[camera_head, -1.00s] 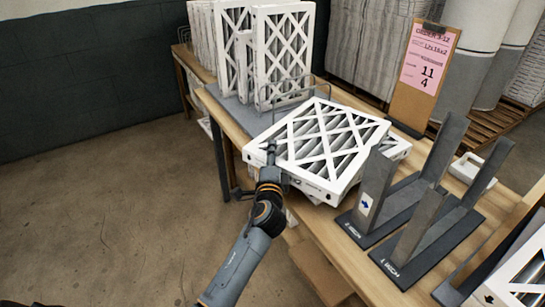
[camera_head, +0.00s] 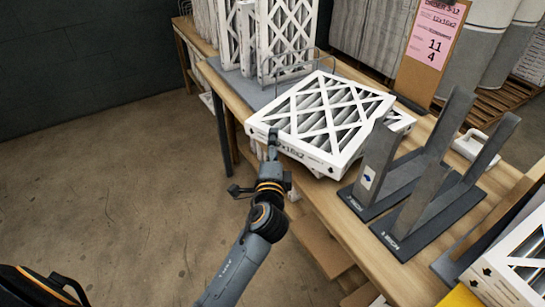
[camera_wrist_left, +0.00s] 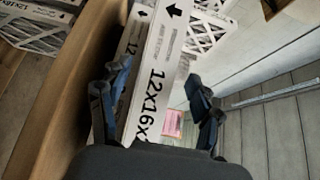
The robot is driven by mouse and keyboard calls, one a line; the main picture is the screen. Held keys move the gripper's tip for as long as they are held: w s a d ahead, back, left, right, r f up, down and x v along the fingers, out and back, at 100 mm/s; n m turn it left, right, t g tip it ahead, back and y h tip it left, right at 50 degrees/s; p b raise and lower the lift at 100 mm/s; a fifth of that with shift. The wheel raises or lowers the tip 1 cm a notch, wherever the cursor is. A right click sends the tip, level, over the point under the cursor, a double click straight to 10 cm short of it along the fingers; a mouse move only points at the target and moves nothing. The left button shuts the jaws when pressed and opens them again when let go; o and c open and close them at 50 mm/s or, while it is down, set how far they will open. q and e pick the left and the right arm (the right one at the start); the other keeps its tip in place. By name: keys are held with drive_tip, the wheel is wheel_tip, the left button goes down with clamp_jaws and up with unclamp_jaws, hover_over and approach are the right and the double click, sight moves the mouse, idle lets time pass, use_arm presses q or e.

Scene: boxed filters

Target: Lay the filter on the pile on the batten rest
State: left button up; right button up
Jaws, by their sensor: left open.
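A white-framed filter (camera_head: 330,112) with a lattice face lies flat, face up, on the pile on the wooden table in the head view. A lower filter's edge (camera_head: 401,120) shows beneath its right side; the battens under the pile are hidden. My left gripper (camera_head: 272,140) is at the filter's near left edge, beside its printed 12x16x2 side. In the left wrist view, the two fingers of my left gripper (camera_wrist_left: 155,100) stand apart, with the filter's printed side (camera_wrist_left: 158,75) between them. They appear clear of it.
Upright filters (camera_head: 287,40) stand in a wire rack behind the pile. Grey metal uprights (camera_head: 408,170) stand close to its right, a sign board (camera_head: 433,50) behind. Another boxed filter (camera_head: 515,265) is at the lower right. The floor left of the table is clear.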

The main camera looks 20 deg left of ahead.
use_arm(q)
drive_tip(key=s+d+f+n+g+h, duration=0.1)
drive_tip(key=s+f+g+h, duration=0.15)
drive_tip(key=s+f, duration=0.75)
drive_tip(key=s+d+f+n+g+h, duration=0.15)
drive_tip(key=f+g, duration=0.25)
drive_tip(key=f, duration=1.5)
drive_tip(key=s+d+f+n+g+h, duration=0.1)
drive_tip(key=s+d+f+g, duration=0.15)
drive_tip(key=s+f, duration=0.75)
drive_tip(key=s+a+f+n+g, duration=0.3)
drive_tip(key=s+f, duration=0.7)
drive_tip(key=s, duration=0.4)
drive_tip(key=s+a+f+n+g, duration=0.4)
drive_tip(key=s+f, duration=0.7)
drive_tip(key=s, duration=0.4)
drive_tip(key=shift+s+f+n+h, duration=0.25)
drive_tip(key=shift+n+h, duration=0.15)
drive_tip(key=shift+n, duration=0.25)
